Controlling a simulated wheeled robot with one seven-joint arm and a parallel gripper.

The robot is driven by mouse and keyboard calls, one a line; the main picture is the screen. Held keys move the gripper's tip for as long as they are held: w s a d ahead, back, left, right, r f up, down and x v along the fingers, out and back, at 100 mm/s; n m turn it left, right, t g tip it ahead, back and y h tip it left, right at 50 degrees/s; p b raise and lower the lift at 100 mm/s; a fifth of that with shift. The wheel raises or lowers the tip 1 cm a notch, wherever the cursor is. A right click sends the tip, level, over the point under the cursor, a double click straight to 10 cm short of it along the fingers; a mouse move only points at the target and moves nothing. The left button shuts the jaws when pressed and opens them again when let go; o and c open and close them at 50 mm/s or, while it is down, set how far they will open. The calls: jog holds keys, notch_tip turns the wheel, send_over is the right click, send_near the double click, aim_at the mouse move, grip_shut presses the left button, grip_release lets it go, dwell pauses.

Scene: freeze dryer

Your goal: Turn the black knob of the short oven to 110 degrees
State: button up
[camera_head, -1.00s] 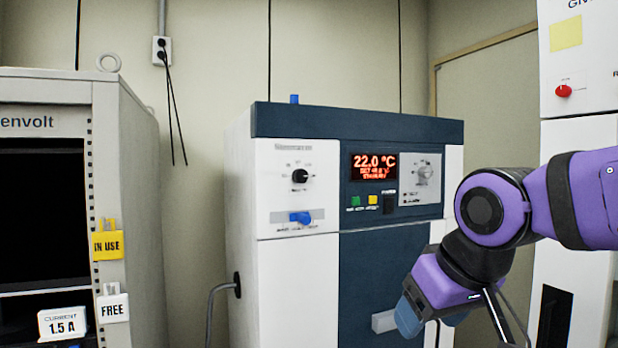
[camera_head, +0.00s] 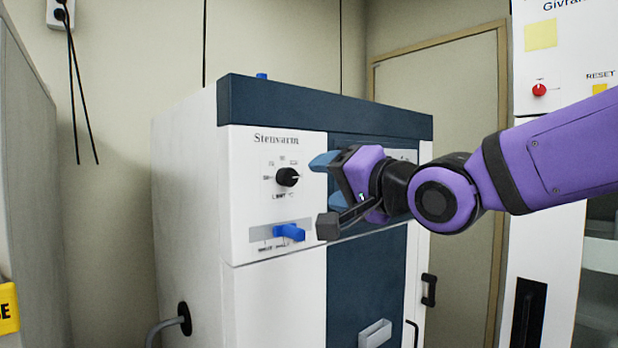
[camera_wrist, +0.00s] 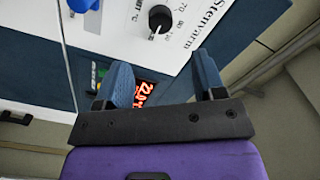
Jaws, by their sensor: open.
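The short oven (camera_head: 275,290) is a white and dark blue cabinet labelled "Stenvarm". Its black knob (camera_head: 287,177) sits on the white upper-left panel, with a printed scale around it. In the wrist view the black knob (camera_wrist: 160,19) shows near the top, beyond the fingertips, with its white pointer mark visible. My gripper (camera_head: 324,180) is open and empty, to the right of the knob and apart from it. Its two blue fingers (camera_wrist: 163,75) also show in the wrist view. The gripper hides most of the display; part of its red digits (camera_wrist: 146,92) shows between the fingers.
A blue lever (camera_head: 289,232) sticks out below the knob. A pale handle (camera_head: 375,333) juts from the oven's lower front. A grey cabinet (camera_head: 35,190) stands at left, and a white unit with a red knob (camera_head: 539,90) at right. The space before the knob is clear.

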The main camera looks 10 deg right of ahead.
aim_at(291, 177)
jog(key=x, duration=1)
jog(key=shift+w+a, duration=0.2)
jog(key=shift+w, duration=0.15)
jog(key=c, duration=0.9)
